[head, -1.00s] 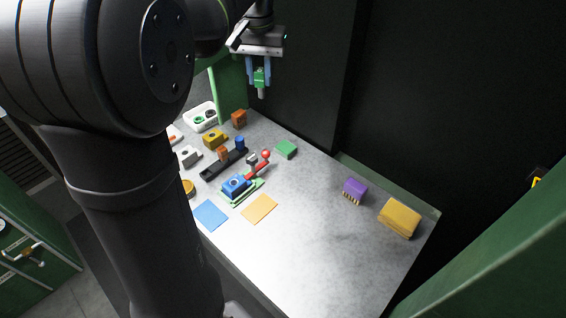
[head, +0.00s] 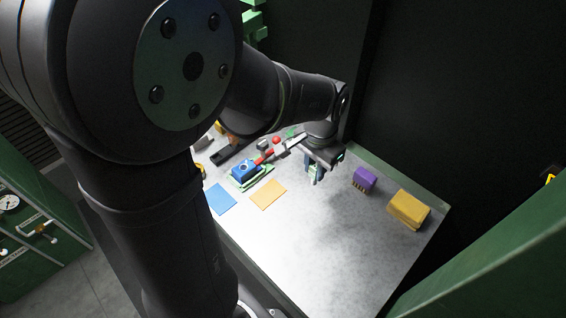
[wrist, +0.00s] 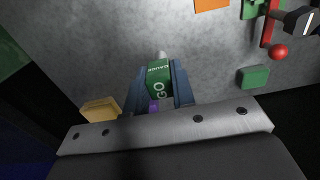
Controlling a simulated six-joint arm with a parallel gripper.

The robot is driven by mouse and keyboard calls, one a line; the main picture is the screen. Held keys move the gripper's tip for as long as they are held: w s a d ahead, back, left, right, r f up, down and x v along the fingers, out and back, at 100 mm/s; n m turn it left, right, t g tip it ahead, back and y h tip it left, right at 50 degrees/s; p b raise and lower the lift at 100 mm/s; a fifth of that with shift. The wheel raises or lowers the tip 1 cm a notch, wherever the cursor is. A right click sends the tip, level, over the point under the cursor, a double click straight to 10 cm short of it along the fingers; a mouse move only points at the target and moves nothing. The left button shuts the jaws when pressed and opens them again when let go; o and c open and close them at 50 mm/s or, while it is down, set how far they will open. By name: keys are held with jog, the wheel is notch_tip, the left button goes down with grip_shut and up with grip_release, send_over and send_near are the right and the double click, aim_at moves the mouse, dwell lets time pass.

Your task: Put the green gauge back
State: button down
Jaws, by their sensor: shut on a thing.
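The green gauge (wrist: 158,82) is a green block with white lettering, "GO" and "GAUGE", and a pale metal tip pointing away from my gripper. My gripper (head: 315,174) has blue fingers. In the wrist view, my gripper (wrist: 159,85) is shut on the gauge's green body from both sides. It holds the gauge above the bare grey table, left of the purple brush in the head view. In the head view the gauge itself is hard to make out. A black rack (head: 224,158) shows only in part. My arm hides the rest of it.
A purple brush (head: 364,179) and a yellow block (head: 408,209) stand at the right. The front table is clear. A green block (wrist: 254,77) is nearby.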

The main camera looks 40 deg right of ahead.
jog(key=shift+w+d+f, duration=0.15)
jog(key=shift+w+f, duration=1.75)
jog(key=shift+f, duration=0.25)
jog(key=shift+w+d+f, duration=0.1)
jog(key=shift+w+f, duration=1.75)
jog(key=shift+f, duration=0.25)
jog(key=shift+f, duration=0.1)
jog(key=c, duration=1.2)
grip_release()
notch_tip(320, 180, up, 12)
jog(key=shift+f, duration=0.2)
jog(key=shift+o, duration=0.4)
jog(key=shift+r, duration=0.35)
